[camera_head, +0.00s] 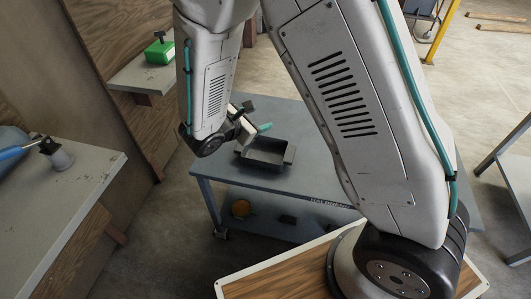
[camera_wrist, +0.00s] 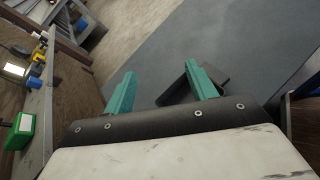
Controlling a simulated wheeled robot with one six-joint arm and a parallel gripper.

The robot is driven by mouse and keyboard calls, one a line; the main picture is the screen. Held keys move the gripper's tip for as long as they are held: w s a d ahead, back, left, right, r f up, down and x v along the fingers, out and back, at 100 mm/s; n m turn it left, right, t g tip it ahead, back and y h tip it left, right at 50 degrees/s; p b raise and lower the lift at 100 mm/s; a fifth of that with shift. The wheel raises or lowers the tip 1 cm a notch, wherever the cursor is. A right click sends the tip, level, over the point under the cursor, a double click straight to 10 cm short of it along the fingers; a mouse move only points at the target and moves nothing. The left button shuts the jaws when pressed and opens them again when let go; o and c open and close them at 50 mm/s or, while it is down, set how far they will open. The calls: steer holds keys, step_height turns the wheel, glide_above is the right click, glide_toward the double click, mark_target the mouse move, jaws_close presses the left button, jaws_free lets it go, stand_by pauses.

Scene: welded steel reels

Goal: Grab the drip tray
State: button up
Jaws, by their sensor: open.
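The drip tray is a dark grey, open, shallow rectangular tray (camera_head: 266,161) on the blue-grey cart top (camera_head: 308,180) in the head view. My gripper (camera_head: 262,128) is at the tray's far side, close above it; the arm partly hides the gripper, and I cannot tell whether it touches the tray. In the wrist view the two teal fingers (camera_wrist: 161,72) are spread apart with nothing held. A dark piece that looks like part of the tray (camera_wrist: 178,93) shows beside and behind the right finger.
A bench (camera_head: 62,196) stands at left, and a wall shelf (camera_head: 143,80) holds a green box (camera_head: 160,52), also in the wrist view (camera_wrist: 20,131). The cart top around the tray looks clear.

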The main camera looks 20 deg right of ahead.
mark_target(239, 147)
steer(key=a+f+n+t+y, duration=0.1)
steer(key=a+f+n, duration=0.1)
steer(key=a+f, duration=0.1)
steer(key=w+a+f+n+t+y, duration=0.1)
steer(key=a+f+n, duration=0.1)
steer(key=f, duration=0.4)
steer(key=a+f+n+t+y, duration=0.1)
steer(key=a+f+n+t, duration=0.1)
steer(key=a+f+n, duration=0.1)
steer(key=shift+w+a+f+n, duration=0.15)
steer(key=shift+f+n, duration=0.05)
steer(key=shift+f, duration=0.15)
steer(key=shift+w+a+f+n, duration=0.1)
steer(key=shift+a+f+n, duration=0.1)
steer(key=shift+f, duration=0.1)
steer(key=shift+w+d+f, duration=0.1)
steer(key=shift+w+f, duration=0.1)
steer(key=shift+f, duration=0.15)
steer(key=x, duration=0.7)
steer(key=shift+f, duration=0.25)
jaws_close()
